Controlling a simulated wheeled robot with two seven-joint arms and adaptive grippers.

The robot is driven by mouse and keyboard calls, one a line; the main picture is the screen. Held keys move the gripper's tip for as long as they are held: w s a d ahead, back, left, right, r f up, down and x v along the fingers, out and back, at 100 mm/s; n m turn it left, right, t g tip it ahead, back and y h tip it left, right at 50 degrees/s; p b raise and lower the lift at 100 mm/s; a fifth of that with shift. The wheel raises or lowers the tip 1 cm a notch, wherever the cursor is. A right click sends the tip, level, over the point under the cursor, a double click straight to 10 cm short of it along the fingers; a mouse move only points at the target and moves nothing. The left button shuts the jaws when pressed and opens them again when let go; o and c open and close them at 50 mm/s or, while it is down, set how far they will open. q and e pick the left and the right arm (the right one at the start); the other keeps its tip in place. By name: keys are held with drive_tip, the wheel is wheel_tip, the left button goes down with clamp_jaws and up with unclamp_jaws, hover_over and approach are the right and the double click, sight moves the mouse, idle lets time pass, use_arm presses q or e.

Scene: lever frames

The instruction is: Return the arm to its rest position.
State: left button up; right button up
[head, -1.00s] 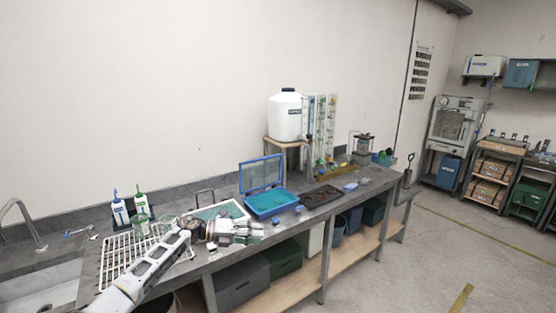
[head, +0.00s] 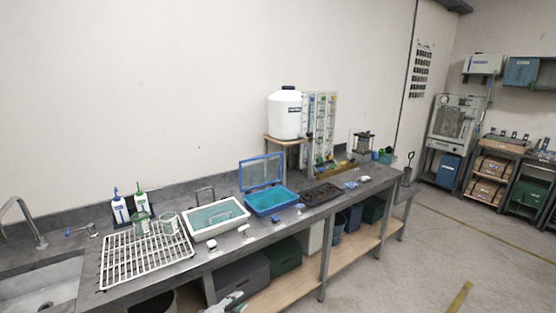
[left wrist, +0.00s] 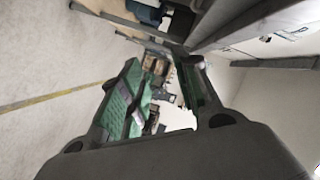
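My left gripper (head: 230,301) shows only as a small piece at the bottom edge of the head view, low in front of the bench. In the left wrist view my left gripper (left wrist: 162,88) has two dark fingers with green pads. The fingers stand apart, and nothing is seen held between them. Most of my left arm is out of the head view. My right gripper is in neither view.
The grey bench (head: 225,262) carries a white rack (head: 135,270), a white-rimmed tray (head: 215,228), a blue box with raised lid (head: 268,207) and a dark tray (head: 322,194). Grey (head: 243,281) and green bins (head: 281,258) stand below. The floor (head: 400,270) at right is clear.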

use_arm(q)
drive_tip(key=s+a+f+n+g+y, duration=0.1)
drive_tip(key=s+a+f+n+y, duration=0.15)
drive_tip(key=s+f, duration=0.6)
drive_tip(key=s+a+f+n+g+y, duration=0.2)
drive_tip(key=s+a+f+n, duration=0.15)
drive_tip(key=s+f, duration=0.5)
drive_tip(key=s+a+f+n+g+y, duration=0.1)
drive_tip(key=s+a+f+n+y, duration=0.2)
drive_tip(key=s+f, duration=0.55)
drive_tip(key=s+f+n+g, duration=0.2)
drive_tip(key=s+f, duration=0.2)
drive_tip(key=s, duration=0.8)
drive_tip(key=s+f+n+g+y, duration=0.1)
drive_tip(key=s+f+n+g, duration=0.1)
drive_tip(key=s, duration=1)
drive_tip(key=s+a+f+n+g, duration=0.1)
drive_tip(key=s+f+n+g, duration=0.2)
drive_tip(key=s, duration=0.9)
wheel_tip(320, 180, down, 3)
drive_tip(key=shift+s+f+g+y, duration=0.15)
drive_tip(key=shift+g+y, duration=0.2)
drive_tip(key=shift+g, duration=0.05)
